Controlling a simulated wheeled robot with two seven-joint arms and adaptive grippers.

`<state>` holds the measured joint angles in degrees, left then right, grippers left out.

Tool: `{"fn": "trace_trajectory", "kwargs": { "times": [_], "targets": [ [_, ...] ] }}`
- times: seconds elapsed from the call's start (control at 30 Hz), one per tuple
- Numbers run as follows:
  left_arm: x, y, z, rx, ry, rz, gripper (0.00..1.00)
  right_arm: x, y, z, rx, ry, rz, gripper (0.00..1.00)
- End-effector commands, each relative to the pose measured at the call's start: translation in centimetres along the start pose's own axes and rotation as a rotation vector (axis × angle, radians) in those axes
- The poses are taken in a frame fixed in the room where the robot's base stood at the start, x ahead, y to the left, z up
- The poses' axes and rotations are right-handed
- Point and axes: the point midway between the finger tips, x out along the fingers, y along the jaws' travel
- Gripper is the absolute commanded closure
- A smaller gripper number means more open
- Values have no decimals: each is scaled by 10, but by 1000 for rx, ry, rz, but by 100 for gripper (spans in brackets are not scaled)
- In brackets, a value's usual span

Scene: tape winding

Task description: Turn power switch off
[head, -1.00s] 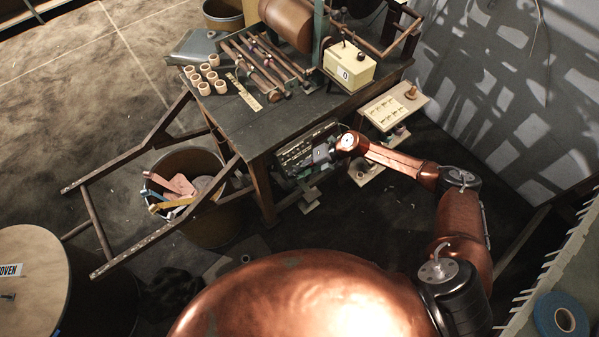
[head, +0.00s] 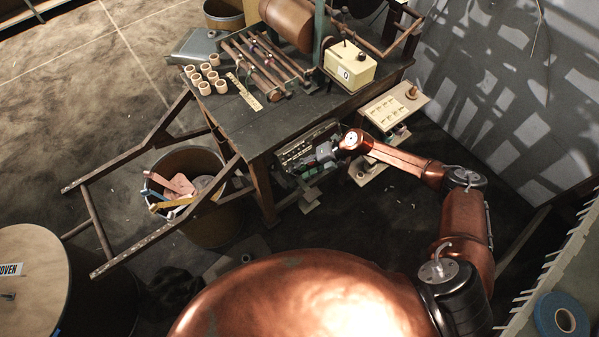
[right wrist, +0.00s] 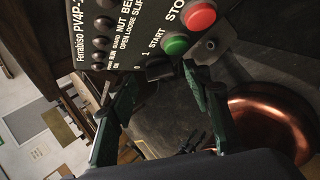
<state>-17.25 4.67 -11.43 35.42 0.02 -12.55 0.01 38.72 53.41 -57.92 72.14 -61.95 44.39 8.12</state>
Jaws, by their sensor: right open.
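The black control panel (right wrist: 135,30) fills the top of the right wrist view, tilted, with a red STOP button (right wrist: 200,16), a green START button (right wrist: 176,45) and a row of dark knobs (right wrist: 101,43). A small black switch knob (right wrist: 159,68) sits at the panel's lower edge, near a "1" mark. My right gripper (right wrist: 160,77) is open, its green fingertips on either side of this knob; contact cannot be told. In the head view the panel (head: 300,149) hangs below the table edge, with my right gripper (head: 322,153) in front of it. My left gripper is not in view.
The dark table (head: 240,130) carries spools, rods and a cream box (head: 349,65). A bin of scraps (head: 190,160) stands left of it. A cream button box (head: 395,108) is right of the panel. Wooden rails (head: 165,232) jut out at left.

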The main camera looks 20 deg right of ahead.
Motion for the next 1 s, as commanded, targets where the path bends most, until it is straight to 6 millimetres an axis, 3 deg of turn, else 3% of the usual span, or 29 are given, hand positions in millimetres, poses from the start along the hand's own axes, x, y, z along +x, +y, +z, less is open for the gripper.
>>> {"fn": "trace_trajectory", "kwargs": {
  "times": [0.3, 0.5, 1.0],
  "targets": [
    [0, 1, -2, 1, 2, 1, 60, -67, -2, 0, 1, -1, -4, 55],
    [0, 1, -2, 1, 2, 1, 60, -96, -1, 0, 0, 0, -2, 55],
    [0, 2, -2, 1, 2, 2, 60, -106, 0, 0, 0, 1, -1, 55]
  ]
}}
